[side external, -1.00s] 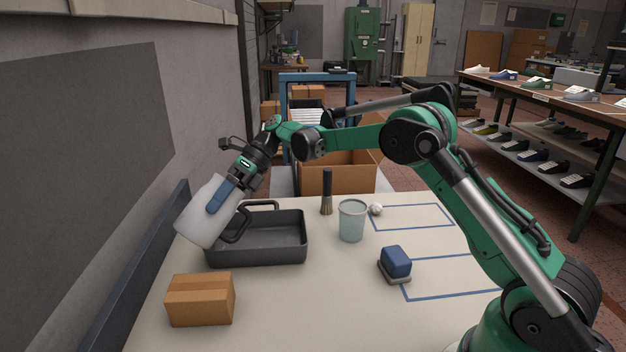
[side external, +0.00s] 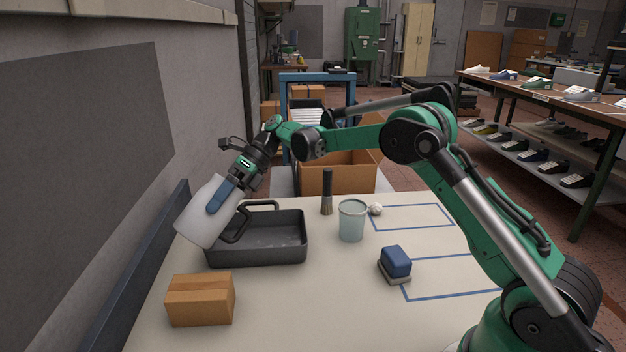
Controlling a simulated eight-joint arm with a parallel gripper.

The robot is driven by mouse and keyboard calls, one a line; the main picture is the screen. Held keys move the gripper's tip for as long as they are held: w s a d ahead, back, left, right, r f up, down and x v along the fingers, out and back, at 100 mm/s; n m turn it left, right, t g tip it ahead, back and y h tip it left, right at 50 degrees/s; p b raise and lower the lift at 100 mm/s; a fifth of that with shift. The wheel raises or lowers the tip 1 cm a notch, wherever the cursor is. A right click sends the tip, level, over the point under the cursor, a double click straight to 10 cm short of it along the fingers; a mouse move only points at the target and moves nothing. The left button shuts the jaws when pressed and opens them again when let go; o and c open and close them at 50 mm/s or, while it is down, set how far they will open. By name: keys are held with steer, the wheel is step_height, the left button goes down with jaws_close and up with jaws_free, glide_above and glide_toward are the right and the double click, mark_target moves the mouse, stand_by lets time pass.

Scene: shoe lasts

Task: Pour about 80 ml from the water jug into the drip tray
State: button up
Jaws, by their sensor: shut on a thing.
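The water jug (side external: 202,222) is a whitish translucent vessel with a dark handle. It is tilted in the air over the left side of the drip tray. My gripper (side external: 222,195) is shut on the jug, with a blue finger lying along its side. The drip tray (side external: 285,249) is a dark grey rectangular pan with loop handles, flat on the table. The jug hides its left part. I cannot see a stream of water or any water level in the jug or tray.
A cardboard box (side external: 200,300) lies in front of the tray. Right of the tray are a brush (side external: 327,193), a pale green cup (side external: 352,221), a small whitish ball (side external: 376,209) and a blue block on a grey base (side external: 396,263). A raised blue edge (side external: 130,270) borders the table's left.

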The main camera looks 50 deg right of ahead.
mark_target(195, 206)
stand_by(0.4)
steer(key=h, duration=0.2)
steer(key=shift+a+r+h, duration=0.15)
steer(key=shift+r+h, duration=0.25)
steer(key=a+h, duration=0.2)
steer(key=h, duration=0.1)
steer(key=shift+w+a+r, duration=0.2)
steer(key=shift+a+g+h, duration=0.3)
steer(key=shift+a+h, duration=0.3)
steer(key=shift+h, duration=0.6)
steer(key=shift+w+a+f+h, duration=0.15)
steer(key=shift+a+h, duration=0.1)
steer(key=shift+h, duration=0.3)
steer(key=shift+s+a+f+h, duration=0.1)
steer(key=shift+a+h, duration=0.1)
steer(key=shift+h, duration=0.35)
